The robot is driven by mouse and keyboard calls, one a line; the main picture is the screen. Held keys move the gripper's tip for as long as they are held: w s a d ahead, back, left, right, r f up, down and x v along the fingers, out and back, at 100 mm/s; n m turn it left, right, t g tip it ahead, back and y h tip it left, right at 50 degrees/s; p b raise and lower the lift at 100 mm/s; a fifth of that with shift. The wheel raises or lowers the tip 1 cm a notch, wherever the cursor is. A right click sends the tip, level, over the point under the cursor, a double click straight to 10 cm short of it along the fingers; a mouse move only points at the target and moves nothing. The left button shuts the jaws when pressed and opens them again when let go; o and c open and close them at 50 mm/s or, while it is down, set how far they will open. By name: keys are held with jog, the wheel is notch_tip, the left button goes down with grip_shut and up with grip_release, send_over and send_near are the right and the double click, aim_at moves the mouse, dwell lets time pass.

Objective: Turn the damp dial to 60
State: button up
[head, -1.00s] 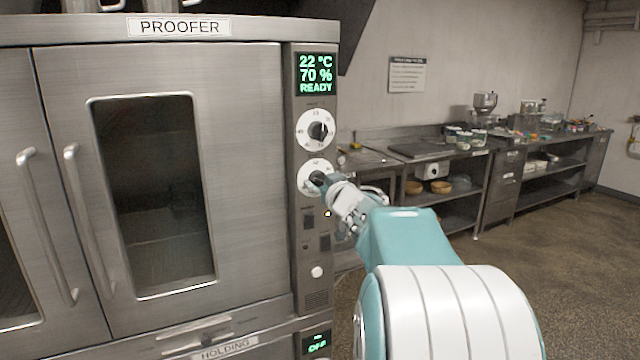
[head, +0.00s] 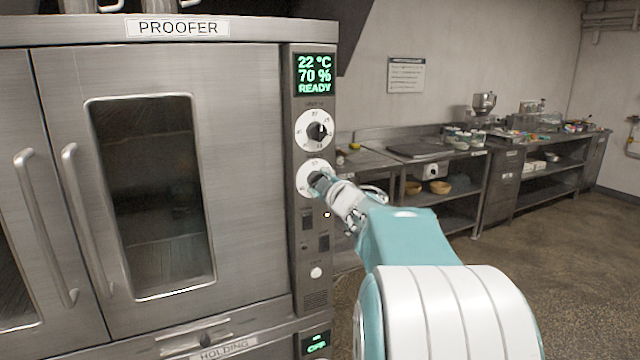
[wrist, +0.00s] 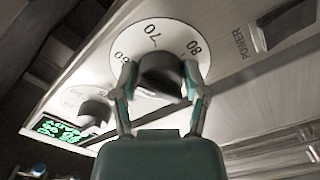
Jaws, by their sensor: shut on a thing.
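The proofer's lower dial, the damp dial, shows in the head view as a white disc (head: 306,174) with a dark knob, partly hidden by my gripper. The green display (head: 315,75) reads 22 °C, 70 % and READY. I cannot tell exactly where the knob points.
The upper dial (head: 317,131) sits just above the lower one. Small dark switches (head: 308,219) and a white round button (head: 316,272) are below. The proofer door (head: 260,180) is shut at left. Steel benches (head: 370,160) stand behind at right, with open floor before them.

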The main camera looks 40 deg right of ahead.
jog(key=shift+n, duration=0.6)
jog(key=o, duration=1.1)
jog(key=shift+w+a+f, duration=0.1)
jog(key=shift+o, duration=0.2)
jog(key=v, duration=1.2)
